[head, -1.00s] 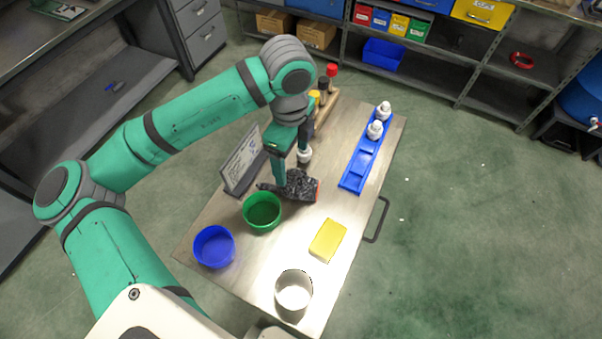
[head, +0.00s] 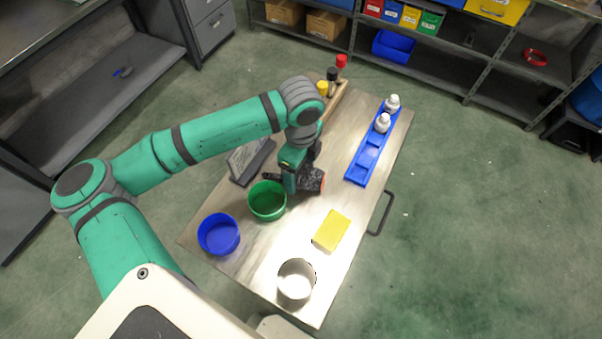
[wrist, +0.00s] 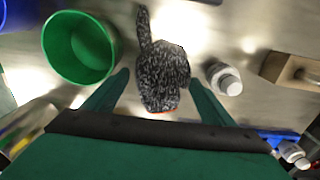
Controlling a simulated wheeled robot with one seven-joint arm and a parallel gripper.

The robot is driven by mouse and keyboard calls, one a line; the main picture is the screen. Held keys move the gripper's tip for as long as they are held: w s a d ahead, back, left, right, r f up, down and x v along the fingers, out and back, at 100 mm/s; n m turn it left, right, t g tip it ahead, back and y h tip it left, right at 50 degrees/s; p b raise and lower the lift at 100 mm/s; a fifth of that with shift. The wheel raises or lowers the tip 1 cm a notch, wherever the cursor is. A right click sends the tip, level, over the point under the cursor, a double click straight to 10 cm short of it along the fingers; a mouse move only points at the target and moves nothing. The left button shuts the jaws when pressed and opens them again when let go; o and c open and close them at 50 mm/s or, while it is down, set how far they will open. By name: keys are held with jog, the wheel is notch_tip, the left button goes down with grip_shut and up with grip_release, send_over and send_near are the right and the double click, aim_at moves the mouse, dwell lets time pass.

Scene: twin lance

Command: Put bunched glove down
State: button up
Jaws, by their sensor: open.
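The bunched glove (head: 312,180) is dark and speckled with an orange edge. It lies on the metal table top (head: 268,262), right of the green bowl (head: 267,201). In the wrist view the glove (wrist: 163,75) sits between the two spread fingers, one part of it sticking out past the tips. My gripper (wrist: 158,78) is open around it, with a gap visible on both sides. In the head view my gripper (head: 300,178) is low over the glove and hides part of it.
A white bottle (wrist: 224,78) stands close to the right finger. The green bowl (wrist: 80,47) is close to the left finger. A blue bowl (head: 219,234), yellow block (head: 331,231), grey cup (head: 296,284) and blue rack (head: 366,155) are also on the table.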

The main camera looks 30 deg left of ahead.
jog(key=c, duration=0.9)
